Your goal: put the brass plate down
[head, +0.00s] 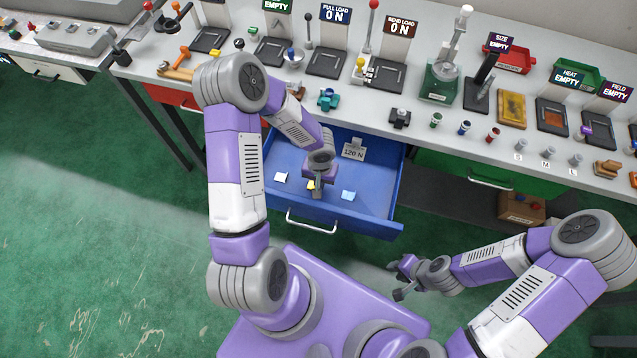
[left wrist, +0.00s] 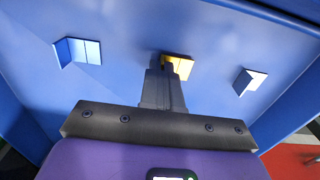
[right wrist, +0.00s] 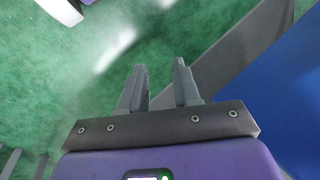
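The brass plate (head: 311,185) is a small yellow bent piece inside the open blue drawer (head: 376,219). My left gripper (head: 317,193) reaches down into the drawer. In the left wrist view its fingers (left wrist: 163,66) are close together, with the brass plate (left wrist: 180,67) at their tips, partly hidden by them. Whether the plate touches the drawer floor I cannot tell. My right gripper (head: 396,281) is away from the drawer, over the green floor; in the right wrist view its fingers (right wrist: 160,66) are apart and empty.
A white plate (head: 281,176) and a pale blue plate (head: 348,195) lie in the drawer on either side of the brass one. A "120 N" card (head: 353,153) stands at its back. The workbench (head: 460,150) with several devices is above the drawer.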

